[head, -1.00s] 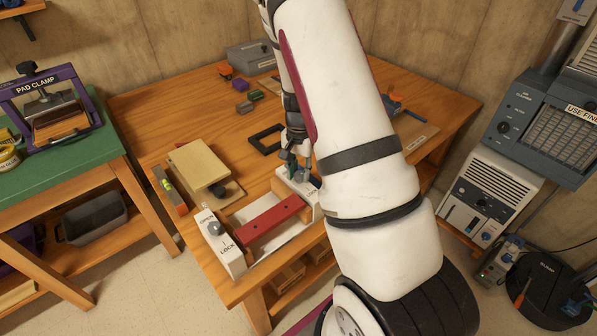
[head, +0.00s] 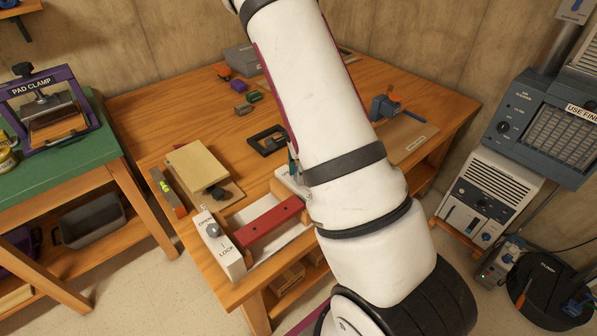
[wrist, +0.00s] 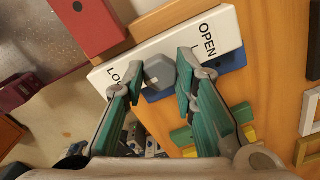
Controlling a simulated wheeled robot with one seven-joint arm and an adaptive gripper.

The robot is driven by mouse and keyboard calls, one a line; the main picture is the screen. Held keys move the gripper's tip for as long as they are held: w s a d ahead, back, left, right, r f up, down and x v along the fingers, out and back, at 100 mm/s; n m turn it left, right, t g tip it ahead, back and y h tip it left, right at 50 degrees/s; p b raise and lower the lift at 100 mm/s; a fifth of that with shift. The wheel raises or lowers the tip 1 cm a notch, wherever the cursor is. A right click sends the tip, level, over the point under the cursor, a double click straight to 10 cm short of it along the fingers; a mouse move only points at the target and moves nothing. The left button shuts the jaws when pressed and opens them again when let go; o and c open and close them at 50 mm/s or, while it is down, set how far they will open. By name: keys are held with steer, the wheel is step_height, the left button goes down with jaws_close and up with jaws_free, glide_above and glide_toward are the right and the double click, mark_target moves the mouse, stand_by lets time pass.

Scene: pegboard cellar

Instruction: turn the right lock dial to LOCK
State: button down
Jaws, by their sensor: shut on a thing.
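The right lock dial (wrist: 160,71) is a grey knob on a white block (wrist: 221,42) with OPEN and a partly covered LOCK label in the wrist view. My gripper (wrist: 163,72) has its teal-and-grey fingers closed on the dial, one on each side. The dial's exact pointing is hard to tell. In the head view the right block (head: 284,186) is mostly hidden behind my arm, and the dial is hidden. The left lock dial (head: 212,230) is a grey knob on its own white block, between OPEN and LOCK labels. A red bar (head: 268,221) lies between the two blocks.
A sanding-type block on a board (head: 200,165) and a level (head: 163,187) lie left of the fixture. A black frame (head: 267,141) and small coloured blocks (head: 243,108) lie behind. A blue vise (head: 386,104) stands at right.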

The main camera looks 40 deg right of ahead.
steer(key=shift+m, duration=0.5)
steer(key=c, duration=1.3)
jaws_free()
steer(key=shift+r, duration=0.1)
step_height(320, 180, up, 12)
